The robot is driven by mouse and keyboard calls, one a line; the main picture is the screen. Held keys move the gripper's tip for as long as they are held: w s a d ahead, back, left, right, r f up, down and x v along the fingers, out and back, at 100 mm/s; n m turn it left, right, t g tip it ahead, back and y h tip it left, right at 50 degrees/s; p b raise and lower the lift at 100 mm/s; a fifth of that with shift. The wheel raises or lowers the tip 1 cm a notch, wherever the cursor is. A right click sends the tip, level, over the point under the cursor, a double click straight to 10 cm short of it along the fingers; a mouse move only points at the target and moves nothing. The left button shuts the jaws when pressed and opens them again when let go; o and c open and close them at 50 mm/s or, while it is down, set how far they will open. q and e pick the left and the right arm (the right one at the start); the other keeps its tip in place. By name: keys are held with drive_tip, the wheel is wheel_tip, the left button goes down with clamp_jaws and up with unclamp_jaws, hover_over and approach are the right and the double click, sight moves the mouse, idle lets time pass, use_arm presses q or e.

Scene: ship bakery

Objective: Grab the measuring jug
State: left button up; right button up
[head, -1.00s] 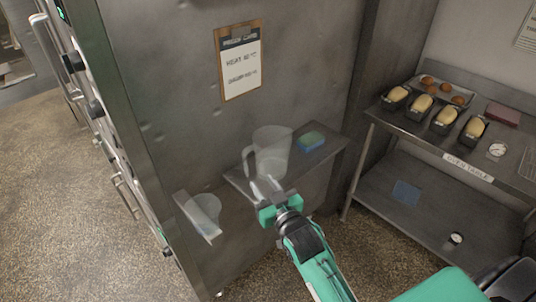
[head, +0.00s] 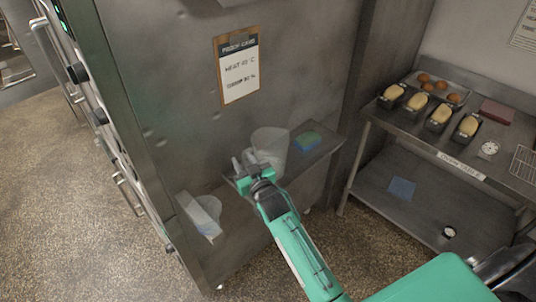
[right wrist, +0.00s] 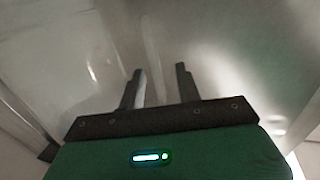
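The clear measuring jug (head: 272,143) stands on a small metal wall shelf (head: 310,155) in the head view. Its handle side is at the left, partly hidden by my right gripper. My right gripper (head: 243,162) is at that handle side, with its fingers pointing up and away. In the right wrist view the two fingers (right wrist: 158,75) are apart. A pale upright strip, seemingly the jug's handle (right wrist: 151,45), shows between them. I cannot tell whether either finger touches it. My left gripper is not in view.
A green and blue sponge (head: 307,141) lies right of the jug. A clear scoop-like item (head: 205,212) sits in a holder at lower left. A clipboard (head: 238,66) hangs above. A steel table (head: 385,122) with loaf tins stands at right.

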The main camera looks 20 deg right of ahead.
drive_tip(key=shift+w, duration=0.1)
clamp_jaws()
drive_tip(key=shift+r, duration=0.15)
idle(0.3)
